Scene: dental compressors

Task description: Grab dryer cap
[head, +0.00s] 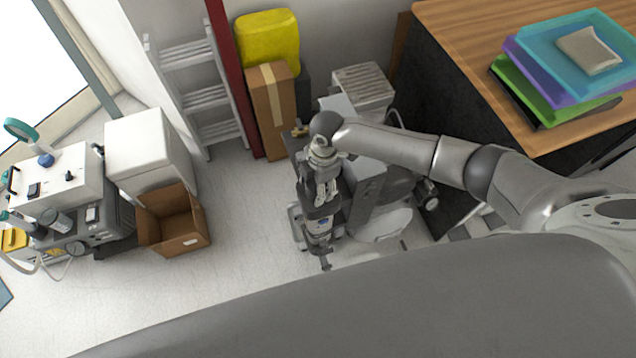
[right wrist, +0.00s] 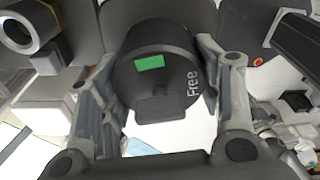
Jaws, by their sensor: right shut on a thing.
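The dryer cap (right wrist: 160,75), a dark round piece with a green label and the word "Free", fills the middle of the right wrist view. My right gripper (right wrist: 160,85) has one finger on each side of it and is shut on it. In the head view my right gripper (head: 320,192) points down over the compressor unit at the centre. The cap is mostly hidden there by the gripper and wrist. I cannot tell whether the cap is seated or loose. My left gripper is not in view.
The compressor's grey box (head: 366,190) stands close to the right of the gripper. A wooden desk (head: 460,35) with coloured trays (head: 550,70) is at upper right. An open cardboard box (head: 172,222) and another machine (head: 60,190) stand left. The floor (head: 245,235) between is clear.

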